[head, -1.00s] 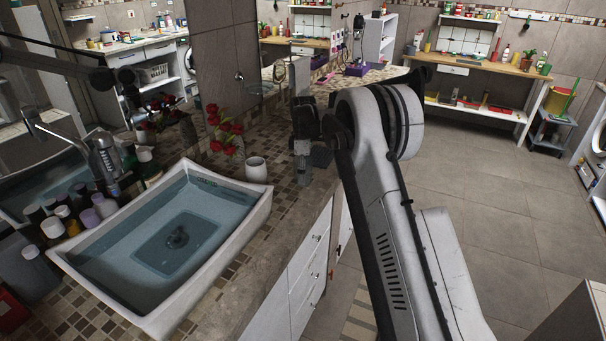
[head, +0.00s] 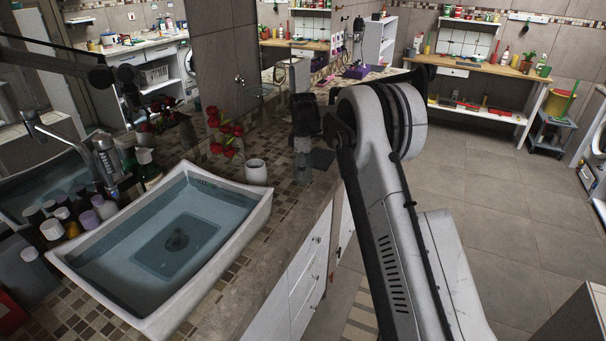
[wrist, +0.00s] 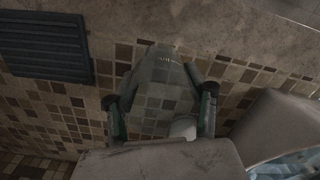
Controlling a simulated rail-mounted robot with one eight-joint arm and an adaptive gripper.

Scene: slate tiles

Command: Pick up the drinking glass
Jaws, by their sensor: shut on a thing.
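The drinking glass (wrist: 158,85) is clear and faintly grey. In the wrist view it stands between the two fingers of my gripper (wrist: 160,100), and the tiled counter shows through it. The fingers are shut on its sides. In the head view my gripper (head: 303,150) points down over the counter, right of the white cup. The glass is hard to make out there against the dark tiles. I cannot tell whether its base touches the counter.
A white cup (head: 256,172) with red flowers behind it stands close to the left. The water-filled sink (head: 258,212) is nearer. A dark ribbed mat (wrist: 45,45) lies beside the glass; it also shows in the head view (head: 322,158). The counter's front edge is close.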

